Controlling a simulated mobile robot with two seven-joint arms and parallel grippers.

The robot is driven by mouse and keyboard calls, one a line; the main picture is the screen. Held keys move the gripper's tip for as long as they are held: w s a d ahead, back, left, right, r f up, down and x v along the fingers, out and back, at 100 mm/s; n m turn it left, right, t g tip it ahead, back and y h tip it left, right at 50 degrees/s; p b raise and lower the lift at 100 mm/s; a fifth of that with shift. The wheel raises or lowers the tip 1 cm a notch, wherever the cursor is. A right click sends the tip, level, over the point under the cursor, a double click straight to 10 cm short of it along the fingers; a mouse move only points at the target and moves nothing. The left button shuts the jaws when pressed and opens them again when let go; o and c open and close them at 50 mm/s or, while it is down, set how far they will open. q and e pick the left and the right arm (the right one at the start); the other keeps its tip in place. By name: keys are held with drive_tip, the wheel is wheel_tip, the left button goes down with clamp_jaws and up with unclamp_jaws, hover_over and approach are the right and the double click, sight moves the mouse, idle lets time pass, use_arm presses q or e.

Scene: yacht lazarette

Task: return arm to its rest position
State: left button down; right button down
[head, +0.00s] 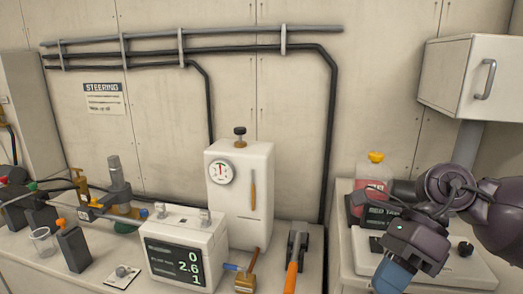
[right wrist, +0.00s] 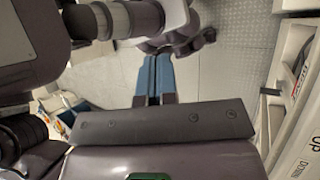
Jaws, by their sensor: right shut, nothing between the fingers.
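My right arm comes in from the right edge of the head view, bent at a dark purple wrist. My right gripper (head: 392,278) points down and toward the viewer, in front of the right-hand counter. In the right wrist view its two blue fingers (right wrist: 153,78) lie side by side against each other, with nothing held. Grey patterned floor shows beyond the fingertips. My left gripper is not in view.
A red bottle with a yellow cap (head: 373,175) stands close behind my right wrist. A white wall cabinet (head: 470,78) hangs above the arm. The left bench holds a display box (head: 187,249), a white gauge tank (head: 239,196) and an orange-handled tool (head: 292,268).

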drive_tip(key=a+f+m+t+y, duration=0.1)
drive_tip(key=a+f+m+y, duration=0.2)
drive_tip(key=a+m+y, duration=0.7)
drive_tip(key=w+d+f+m+t+h, duration=0.2)
drive_tip(key=d+f+m+t+h, duration=0.35)
drive_tip(key=m+t, duration=0.7)
drive_tip(key=w+d+f+m+t+h, duration=0.25)
drive_tip(key=d+f+m+t, duration=0.6)
drive_tip(key=m, duration=0.65)
drive_tip(key=s+d+f+m+g+h, duration=0.2)
drive_tip(key=s+f+m, duration=0.4)
drive_tip(key=f, duration=0.4)
drive_tip(key=s+d+f+m+g+h, duration=0.3)
drive_tip(key=s+f+m+h, duration=0.3)
drive_tip(key=s+f, duration=0.3)
drive_tip(key=shift+s+f+g+h, duration=0.15)
drive_tip(key=shift+f+g+h, duration=0.5)
drive_tip(key=shift+f, duration=0.3)
